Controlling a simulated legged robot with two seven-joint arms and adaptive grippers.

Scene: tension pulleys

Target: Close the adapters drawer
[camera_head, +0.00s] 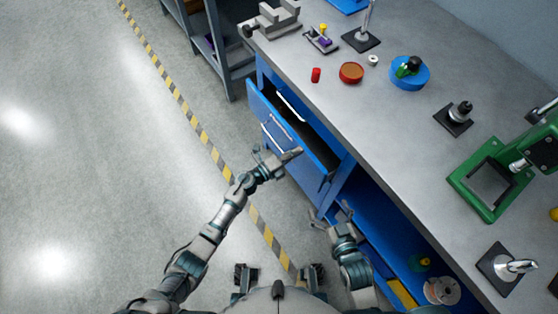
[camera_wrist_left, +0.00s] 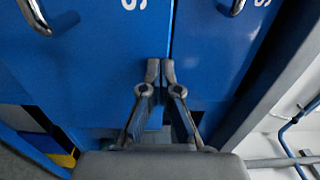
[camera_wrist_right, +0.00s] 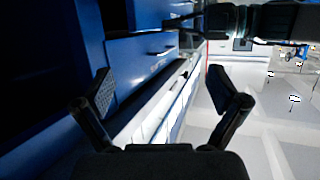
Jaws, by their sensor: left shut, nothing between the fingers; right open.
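A blue drawer (camera_head: 315,150) under the workbench is pulled out, with a dark gap behind its front. Another drawer front with a silver handle (camera_head: 275,138) is below it. Which one is labelled adapters cannot be read. My left gripper (camera_head: 297,152) is shut and empty, close to the drawer fronts; contact cannot be told. In the left wrist view its fingertips (camera_wrist_left: 160,72) are together before blue drawer fronts (camera_wrist_left: 90,60) with silver handles and partial white lettering. My right gripper (camera_head: 330,217) is open and empty, lower down beside the cabinet; its spread fingers show in the right wrist view (camera_wrist_right: 165,90).
The grey benchtop (camera_head: 370,125) holds a red dish (camera_head: 351,73), a blue round part (camera_head: 409,75) and a green press (camera_head: 490,185). An open blue shelf (camera_head: 385,225) with spools is right of the drawers. Floor to the left is clear.

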